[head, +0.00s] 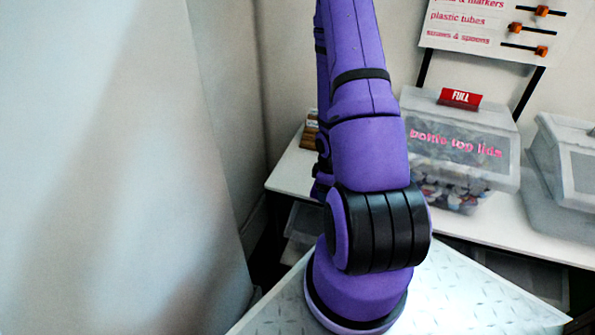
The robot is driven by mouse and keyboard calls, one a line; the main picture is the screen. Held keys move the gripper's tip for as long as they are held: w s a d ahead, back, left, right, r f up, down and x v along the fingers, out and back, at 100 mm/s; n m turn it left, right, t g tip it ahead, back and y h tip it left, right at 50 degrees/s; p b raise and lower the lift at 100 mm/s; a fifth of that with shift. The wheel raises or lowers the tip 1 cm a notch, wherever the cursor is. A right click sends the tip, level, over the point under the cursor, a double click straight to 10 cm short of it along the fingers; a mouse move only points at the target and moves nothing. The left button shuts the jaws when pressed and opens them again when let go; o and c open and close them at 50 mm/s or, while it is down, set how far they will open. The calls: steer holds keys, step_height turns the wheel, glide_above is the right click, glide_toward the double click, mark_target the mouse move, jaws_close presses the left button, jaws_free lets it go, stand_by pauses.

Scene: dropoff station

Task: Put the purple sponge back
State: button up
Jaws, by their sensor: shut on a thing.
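The purple sponge does not show in the head view. My gripper is out of view too; only my purple and black arm rises through the middle of the picture and leaves it at the top. What lies behind my arm is hidden.
A white counter (500,222) runs along the back wall. On it stands a clear bin labelled "bottle top lids" (458,145) with a red "FULL" sign (460,98). Another clear bin (568,165) stands at the right edge. A labelled board (480,22) is above. A pale wall (110,170) fills the left.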

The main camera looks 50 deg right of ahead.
glide_above(304, 176)
steer(key=shift+f, duration=0.65)
steer(key=shift+s+f, duration=0.1)
steer(key=shift+f, duration=1.7)
steer(key=o, duration=0.9)
steer(key=shift+f, duration=0.1)
